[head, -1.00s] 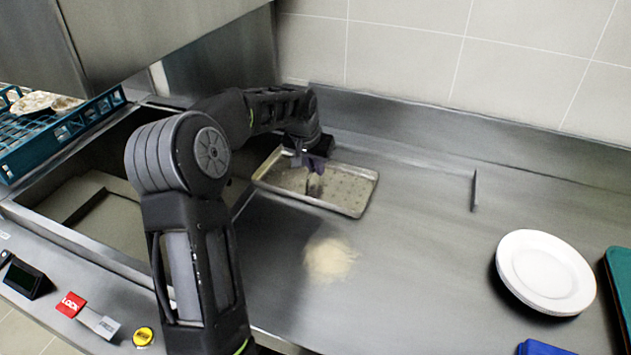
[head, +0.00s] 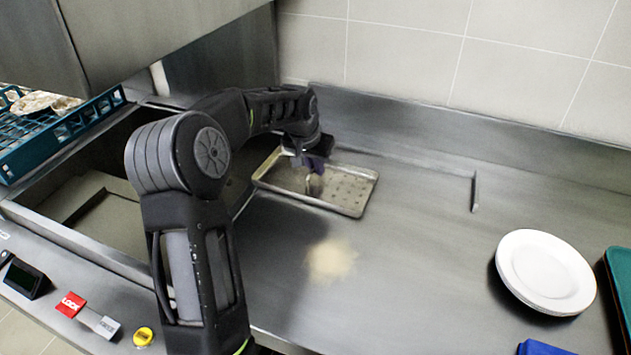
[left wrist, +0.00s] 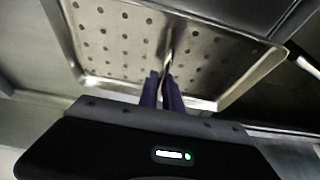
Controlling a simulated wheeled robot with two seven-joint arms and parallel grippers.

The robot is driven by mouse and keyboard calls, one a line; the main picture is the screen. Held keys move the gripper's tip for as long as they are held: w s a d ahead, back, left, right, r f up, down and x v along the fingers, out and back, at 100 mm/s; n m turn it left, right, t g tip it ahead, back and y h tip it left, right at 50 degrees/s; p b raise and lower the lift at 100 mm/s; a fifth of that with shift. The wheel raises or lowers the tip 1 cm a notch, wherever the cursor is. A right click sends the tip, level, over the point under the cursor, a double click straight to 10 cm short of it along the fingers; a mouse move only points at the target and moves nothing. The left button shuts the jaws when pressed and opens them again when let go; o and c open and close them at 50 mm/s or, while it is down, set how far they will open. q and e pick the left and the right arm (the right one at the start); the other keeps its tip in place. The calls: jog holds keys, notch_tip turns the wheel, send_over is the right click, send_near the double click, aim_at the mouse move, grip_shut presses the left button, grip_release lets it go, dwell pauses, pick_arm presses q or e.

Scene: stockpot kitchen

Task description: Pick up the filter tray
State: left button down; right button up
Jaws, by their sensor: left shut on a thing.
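The filter tray (head: 345,190) is a shallow metal tray with a perforated floor and a raised rim. In the head view it is on or just above the steel counter, right of the sunken basin. My left gripper (head: 314,166) reaches down over it from the left. In the left wrist view the perforated tray (left wrist: 115,40) fills the upper part. The dark fingers of my left gripper (left wrist: 163,88) are shut on an upright metal handle in the tray's middle. I cannot tell whether the tray is clear of the counter. My right gripper is not in view.
A beige powdery patch (head: 331,259) lies on the counter in front of the tray. A stack of white plates (head: 545,272) stands at the right. A teal rack (head: 60,135) is at the far left beside the open basin (head: 100,205). The counter right of the tray is mostly free.

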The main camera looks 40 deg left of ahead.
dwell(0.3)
pick_arm(q)
notch_tip(320, 180, up, 10)
jog(key=shift+r, duration=0.1)
dwell(0.4)
dwell(0.6)
